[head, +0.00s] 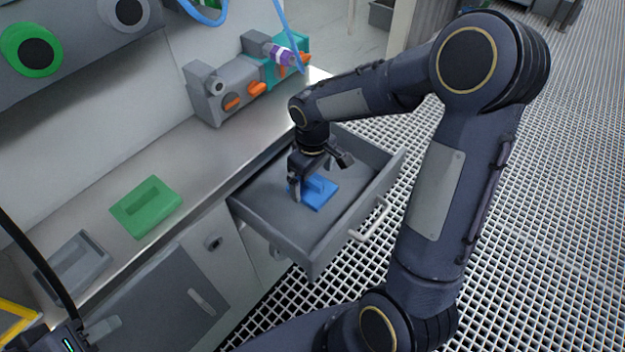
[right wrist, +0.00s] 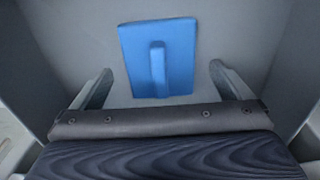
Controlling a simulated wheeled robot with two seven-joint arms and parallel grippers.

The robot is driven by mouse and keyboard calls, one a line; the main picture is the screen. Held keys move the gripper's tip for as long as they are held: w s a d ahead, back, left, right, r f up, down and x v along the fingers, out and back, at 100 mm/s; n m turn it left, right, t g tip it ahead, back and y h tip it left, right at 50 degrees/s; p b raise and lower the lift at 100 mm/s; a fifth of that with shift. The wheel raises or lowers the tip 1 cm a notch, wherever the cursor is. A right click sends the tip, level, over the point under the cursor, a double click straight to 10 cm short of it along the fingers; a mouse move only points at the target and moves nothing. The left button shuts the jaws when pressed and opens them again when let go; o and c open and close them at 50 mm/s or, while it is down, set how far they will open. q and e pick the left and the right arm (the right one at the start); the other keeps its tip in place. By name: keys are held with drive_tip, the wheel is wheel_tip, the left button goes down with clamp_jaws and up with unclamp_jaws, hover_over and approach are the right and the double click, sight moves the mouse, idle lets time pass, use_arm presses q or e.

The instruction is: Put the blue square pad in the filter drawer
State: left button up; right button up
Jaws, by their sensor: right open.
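The blue square pad (head: 320,191) lies flat on the floor of the open grey filter drawer (head: 270,207). In the right wrist view the blue pad (right wrist: 133,50) shows a raised ridge handle along its middle. My right gripper (head: 308,190) is inside the drawer, right over the pad. Its two fingers (right wrist: 158,88) are spread apart on either side of the ridge, with gaps between them and the handle. Part of the pad is hidden behind the gripper in the head view. Only a part of my left arm shows at the lower left edge; its fingers cannot be made out clearly.
A green tray (head: 147,207) and a grey tray (head: 74,262) sit on the steel counter (head: 190,160). A grey device with orange knobs (head: 240,92) stands at the back. The drawer's handle (head: 371,222) sticks out over the grated floor (head: 560,200).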

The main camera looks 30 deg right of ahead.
sight(312, 180)
wheel_tip(312, 180, up, 9)
drive_tip(key=p, duration=0.2)
drive_tip(key=s+a+r+m+t+y, duration=0.1)
drive_tip(key=s+r+m+t+y, duration=0.1)
drive_tip(key=s, duration=0.7)
drive_tip(key=s+a+r+m+t+y, duration=0.1)
drive_tip(key=s+a+r+m+t, duration=0.1)
drive_tip(key=s, duration=0.7)
drive_tip(key=shift+s+a+r+m+t+y, duration=0.15)
drive_tip(key=shift+a+r+m+t+y, duration=0.2)
drive_tip(key=shift+r+m+t, duration=0.55)
drive_tip(key=shift+f, duration=0.2)
